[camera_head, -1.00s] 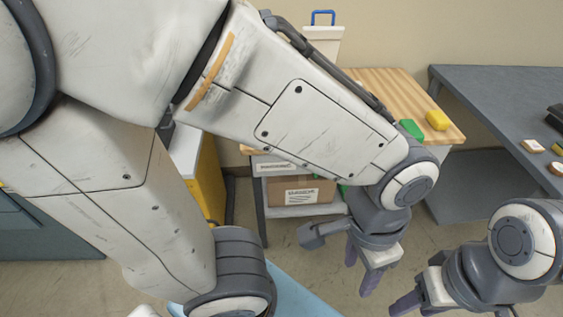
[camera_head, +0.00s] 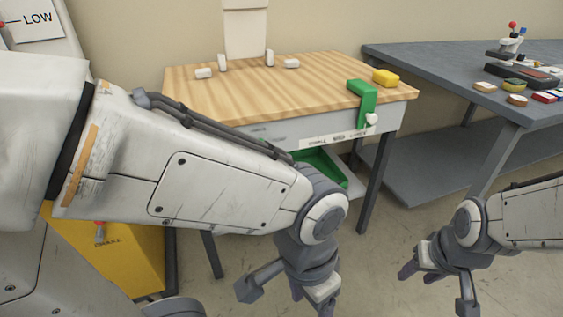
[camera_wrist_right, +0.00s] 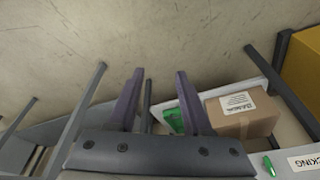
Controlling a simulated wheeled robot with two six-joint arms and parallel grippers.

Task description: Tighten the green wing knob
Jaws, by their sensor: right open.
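A green clamp-like piece (camera_head: 362,101) sits over the front right edge of the wooden-topped bench. A small whitish wing-shaped knob (camera_head: 371,119) shows at its lower part; I see no knob that is clearly green. My right gripper (camera_head: 417,270) is low in front of the bench, well apart from the clamp. In the right wrist view its two purple fingers (camera_wrist_right: 160,95) are spread with nothing between them. My left gripper (camera_head: 312,296) hangs low at bottom centre; its jaw opening is unclear.
The wooden bench (camera_head: 260,85) carries white pieces and a yellow block (camera_head: 385,77). A green bin (camera_head: 322,166) is beneath it. A grey table (camera_head: 420,70) stands right. A yellow cabinet (camera_head: 115,255) is left. The right wrist view shows a cardboard box (camera_wrist_right: 240,112) on a shelf.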

